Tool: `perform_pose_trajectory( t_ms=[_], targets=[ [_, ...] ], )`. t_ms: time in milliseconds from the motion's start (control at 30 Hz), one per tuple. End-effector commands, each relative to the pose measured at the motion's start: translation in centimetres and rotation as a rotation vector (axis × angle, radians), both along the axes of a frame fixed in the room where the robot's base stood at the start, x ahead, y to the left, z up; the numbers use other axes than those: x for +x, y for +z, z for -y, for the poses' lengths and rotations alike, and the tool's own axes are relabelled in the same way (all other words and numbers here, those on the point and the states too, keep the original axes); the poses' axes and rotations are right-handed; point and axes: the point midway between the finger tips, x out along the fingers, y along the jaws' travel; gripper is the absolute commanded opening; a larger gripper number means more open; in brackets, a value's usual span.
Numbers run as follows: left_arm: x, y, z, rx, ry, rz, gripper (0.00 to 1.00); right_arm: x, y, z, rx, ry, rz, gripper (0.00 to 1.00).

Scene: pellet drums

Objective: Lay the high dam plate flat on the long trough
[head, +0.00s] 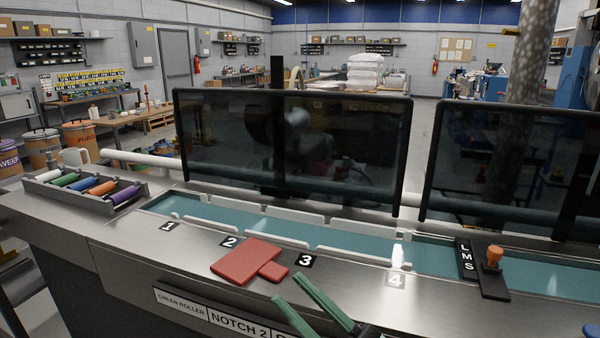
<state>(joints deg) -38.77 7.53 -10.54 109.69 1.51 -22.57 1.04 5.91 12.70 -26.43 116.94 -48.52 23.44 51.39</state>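A flat red plate (243,262) with a smaller red tab (273,271) at its right corner lies on the steel ledge, in front of labels 2 and 3. I take it for the dam plate; no high or low mark shows on it. The long teal trough (240,219) runs behind it, edged by low white strips. My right gripper (288,288) has green fingers, spread apart with nothing between them. It is just right of and nearer than the red tab, apart from it in the picture. My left gripper is not in view.
A small white upright piece (398,256) stands by label 4. A tray of colored rollers (85,192) sits at the left. Dark framed panels (293,145) stand behind the trough.

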Motion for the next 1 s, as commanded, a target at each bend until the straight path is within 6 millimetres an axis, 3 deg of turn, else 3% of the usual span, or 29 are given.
perform_pose_trajectory(
  t_ms=[33,100,233,367,400,533,600,733,833,1000],
  targets=[
    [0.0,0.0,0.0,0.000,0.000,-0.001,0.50,1.6,-3.3,1.9,0.032,-0.098,-0.122,0.35],
    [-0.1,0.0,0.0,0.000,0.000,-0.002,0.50,3.2,-7.8,4.5,0.049,-0.227,-0.275,0.35],
    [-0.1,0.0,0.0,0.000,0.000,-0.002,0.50,3.7,-16.9,8.6,0.021,-0.421,-0.548,0.35],
    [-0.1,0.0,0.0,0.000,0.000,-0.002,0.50,1.3,-25.9,11.9,-0.056,-0.558,-0.813,0.35],
    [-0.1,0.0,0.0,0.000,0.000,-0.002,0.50,0.1,-28.7,12.8,-0.086,-0.590,-0.894,0.35],
    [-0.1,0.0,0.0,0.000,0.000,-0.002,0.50,-4.9,-36.0,15.0,-0.188,-0.655,-1.128,0.35],
    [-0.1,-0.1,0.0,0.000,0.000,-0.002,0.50,-7.5,-38.9,15.7,-0.236,-0.670,-1.229,0.35],
    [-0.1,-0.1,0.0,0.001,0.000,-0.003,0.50,-11.3,-42.2,16.5,-0.299,-0.675,-1.355,0.35],
    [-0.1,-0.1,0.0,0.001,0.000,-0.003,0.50,-12.7,-43.3,16.7,-0.323,-0.673,-1.400,0.35],
    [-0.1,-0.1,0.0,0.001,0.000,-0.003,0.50,-13.0,-43.5,16.7,-0.331,-0.672,-1.411,0.35]
  ],
)
